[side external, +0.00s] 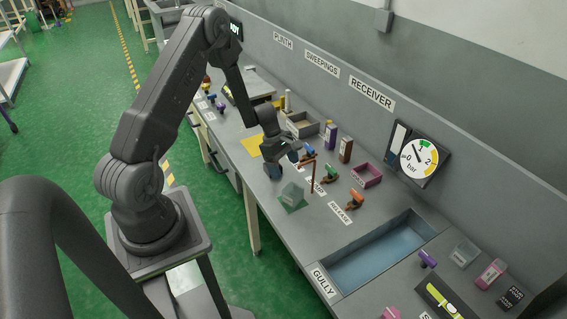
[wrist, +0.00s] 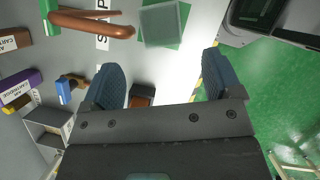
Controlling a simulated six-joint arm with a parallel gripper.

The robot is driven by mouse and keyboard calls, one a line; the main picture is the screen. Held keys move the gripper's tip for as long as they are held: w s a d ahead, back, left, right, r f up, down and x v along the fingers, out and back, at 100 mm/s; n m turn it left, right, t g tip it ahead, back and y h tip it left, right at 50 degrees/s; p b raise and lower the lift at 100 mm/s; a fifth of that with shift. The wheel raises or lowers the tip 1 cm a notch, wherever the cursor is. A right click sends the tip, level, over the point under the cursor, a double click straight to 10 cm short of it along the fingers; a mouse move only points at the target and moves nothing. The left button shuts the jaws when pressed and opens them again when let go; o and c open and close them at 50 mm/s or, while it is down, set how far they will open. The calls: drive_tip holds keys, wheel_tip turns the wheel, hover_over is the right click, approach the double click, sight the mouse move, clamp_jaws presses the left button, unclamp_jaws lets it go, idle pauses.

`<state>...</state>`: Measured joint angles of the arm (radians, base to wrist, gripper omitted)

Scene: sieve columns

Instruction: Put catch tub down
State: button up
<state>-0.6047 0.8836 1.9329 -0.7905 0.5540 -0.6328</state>
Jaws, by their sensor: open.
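A pale translucent tub (side external: 292,194), which looks like the catch tub, stands upright on a green square on the grey bench. It also shows at the top of the wrist view (wrist: 163,24), ahead of my fingertips and apart from them. My gripper (side external: 283,161) is just behind the tub, low over the bench. In the wrist view its two blue pads (wrist: 160,72) are wide apart with nothing held between them. My wrist hides part of the bench behind it in the side view.
A copper-coloured bent pipe (side external: 313,172) stands close beside the tub and gripper. A grey open box (side external: 303,125), small cartons (side external: 345,149) and a magenta tray (side external: 367,175) stand farther back. A blue-bottomed gully (side external: 372,254) is sunk into the bench at right. The bench's front edge is near the tub.

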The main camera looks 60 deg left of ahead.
drive_tip(key=s+d+r+m+y, duration=0.1)
drive_tip(key=d+r+m, duration=0.45)
drive_tip(key=r, duration=0.55)
drive_tip(key=s+d+r+m, duration=0.1)
drive_tip(key=d+r+m, duration=0.45)
drive_tip(key=r, duration=0.45)
drive_tip(key=s+d+r+m+t+y, duration=0.1)
drive_tip(key=s+d+r+m, duration=0.3)
drive_tip(key=s, duration=0.4)
drive_tip(key=s+d+r+m+t+y, duration=0.2)
drive_tip(key=s+d+r+m, duration=0.3)
drive_tip(key=s+r+m, duration=0.2)
drive_tip(key=shift+s+d+r+m+t, duration=0.15)
drive_tip(key=shift+s+r+m+t, duration=0.2)
drive_tip(key=shift+s+r, duration=0.55)
